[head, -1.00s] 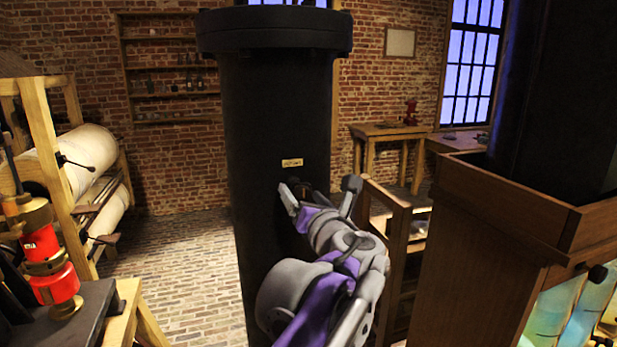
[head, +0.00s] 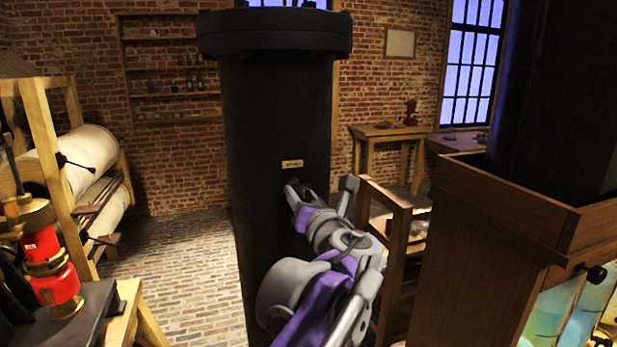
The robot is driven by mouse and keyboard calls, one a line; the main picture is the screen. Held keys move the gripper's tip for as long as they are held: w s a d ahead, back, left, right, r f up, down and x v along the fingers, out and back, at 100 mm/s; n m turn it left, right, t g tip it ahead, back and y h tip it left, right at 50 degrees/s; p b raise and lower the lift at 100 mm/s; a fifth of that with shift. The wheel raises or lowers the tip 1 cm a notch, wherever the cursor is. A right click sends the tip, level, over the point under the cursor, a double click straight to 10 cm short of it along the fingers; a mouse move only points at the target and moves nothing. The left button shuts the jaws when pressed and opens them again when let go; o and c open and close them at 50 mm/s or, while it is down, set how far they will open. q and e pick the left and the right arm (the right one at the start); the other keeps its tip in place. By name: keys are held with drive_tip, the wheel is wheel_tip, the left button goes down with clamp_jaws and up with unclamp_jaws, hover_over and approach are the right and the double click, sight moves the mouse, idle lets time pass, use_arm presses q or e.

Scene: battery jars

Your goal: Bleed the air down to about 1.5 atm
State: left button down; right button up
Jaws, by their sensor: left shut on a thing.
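A tall black cylinder (head: 272,130) with a wide flanged top stands upright in the middle of the head view. A small pale label (head: 292,164) is fixed to its side, its lettering too small to read surely. My left gripper (head: 293,187) is at the cylinder's side just below the label. It is shut on a small dark fitting there, mostly hidden by the fingers and the cylinder's dark surface. No pressure gauge reading can be made out. My right gripper is not in view.
A wooden cabinet (head: 490,235) with a black column rising from it stands close at right. A red and brass device (head: 48,262) stands at the left front. A wooden frame with pale rolls (head: 85,155) is behind it. Brick floor (head: 185,265) is clear left of the cylinder.

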use_arm(q)
drive_tip(key=n+p, duration=0.2)
drive_tip(key=n, duration=0.1)
drive_tip(key=n+p, duration=0.1)
drive_tip(key=n, duration=0.1)
drive_tip(key=shift+r, duration=0.3)
drive_tip(key=shift+f+n+p, duration=0.2)
drive_tip(key=shift+n+p, duration=0.1)
drive_tip(key=shift+n, duration=0.5)
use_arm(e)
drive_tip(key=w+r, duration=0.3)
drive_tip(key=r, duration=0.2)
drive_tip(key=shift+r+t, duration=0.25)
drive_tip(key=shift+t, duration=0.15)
